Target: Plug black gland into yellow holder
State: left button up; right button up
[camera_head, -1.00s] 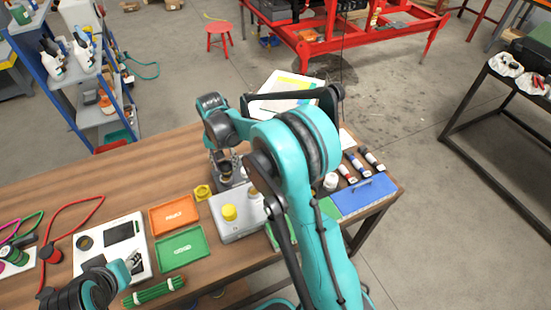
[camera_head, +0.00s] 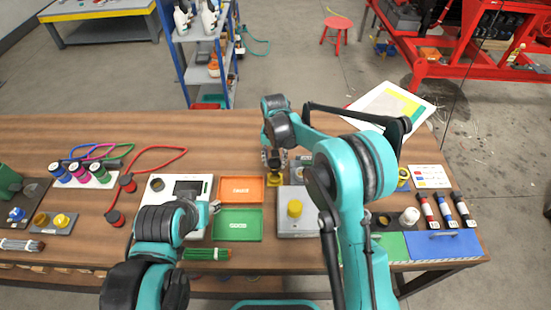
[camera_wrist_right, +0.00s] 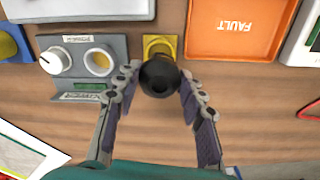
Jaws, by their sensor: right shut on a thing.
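The yellow holder (camera_head: 274,182) is a small block on the wooden table, left of a grey device. It also shows in the wrist view (camera_wrist_right: 160,42), partly covered by the black gland. The black gland (camera_wrist_right: 159,77) is round and dark, seen end-on between the fingertips of my right gripper (camera_wrist_right: 160,80), which is shut on it. In the head view my right gripper (camera_head: 273,160) is just behind the holder. I cannot tell whether gland and holder touch. My left gripper (camera_head: 214,207) is low near the white device; its jaws are too small to read.
An orange FAULT tray (camera_head: 242,190) and a green tray (camera_head: 238,225) lie left of the holder. A grey box with a yellow button (camera_head: 295,208) stands in front right. The grey device (camera_wrist_right: 80,60) with a white dial is close beside the holder. Bare table lies behind the trays.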

jog(key=shift+f+b, duration=0.4)
jog(key=shift+f, duration=0.65)
jog(key=shift+f+b, duration=1.45)
jog(key=shift+f, duration=0.25)
dwell(0.6)
jog(key=o, duration=1.4)
jog(key=shift+c, duration=0.2)
jog(key=shift+r, duration=0.1)
notch_tip(320, 180, up, 12)
jog(key=shift+f, duration=0.1)
